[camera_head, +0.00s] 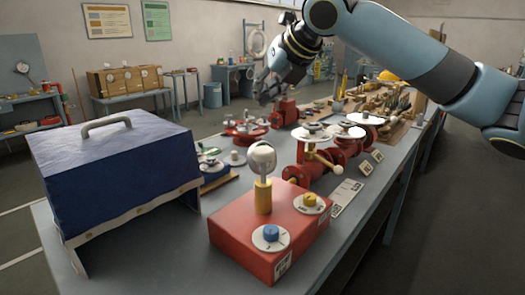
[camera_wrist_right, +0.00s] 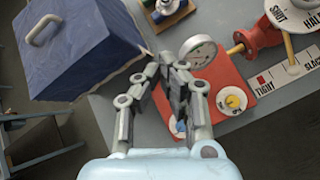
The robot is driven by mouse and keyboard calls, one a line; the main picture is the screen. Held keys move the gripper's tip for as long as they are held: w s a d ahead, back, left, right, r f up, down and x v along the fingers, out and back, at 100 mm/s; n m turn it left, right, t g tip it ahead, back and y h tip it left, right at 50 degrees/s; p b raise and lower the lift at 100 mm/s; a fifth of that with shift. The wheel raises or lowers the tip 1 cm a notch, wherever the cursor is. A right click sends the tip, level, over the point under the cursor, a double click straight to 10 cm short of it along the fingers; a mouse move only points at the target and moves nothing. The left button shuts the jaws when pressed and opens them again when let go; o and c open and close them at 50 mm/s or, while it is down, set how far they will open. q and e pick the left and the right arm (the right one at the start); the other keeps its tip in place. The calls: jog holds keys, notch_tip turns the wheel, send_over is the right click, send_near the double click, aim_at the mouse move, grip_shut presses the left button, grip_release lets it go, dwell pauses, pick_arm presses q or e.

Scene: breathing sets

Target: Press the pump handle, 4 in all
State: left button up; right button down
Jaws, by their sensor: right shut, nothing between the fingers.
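A red box (camera_head: 265,240) stands at the front of the table. It carries a yellow post (camera_head: 263,197) topped by a round gauge (camera_head: 262,157), a blue knob (camera_head: 270,233) and a yellow knob (camera_head: 310,199). A lever with a pale ball end (camera_head: 338,169) sticks out from red pipework (camera_head: 349,150) behind the box. I cannot tell which part is the pump handle. My right gripper (camera_head: 264,92) is shut and empty, raised above the table. In the right wrist view the gripper (camera_wrist_right: 165,62) partly covers the red box (camera_wrist_right: 235,75) and its gauge (camera_wrist_right: 198,52). My left gripper is out of view.
A dark blue covered case (camera_head: 115,165) with a grey handle stands on the left of the table. Red valves (camera_head: 245,131) and several tools (camera_head: 380,101) crowd the table farther back. The front-right table edge is close to the red box.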

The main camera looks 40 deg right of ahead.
jog(key=f+b, duration=0.1)
jog(key=b, duration=0.7)
send_over(264, 150)
notch_tip(264, 150, down, 6)
jog(key=shift+w+f, duration=0.1)
jog(key=shift+f, duration=0.7)
jog(key=shift+f, duration=0.2)
jog(key=shift+f, duration=0.25)
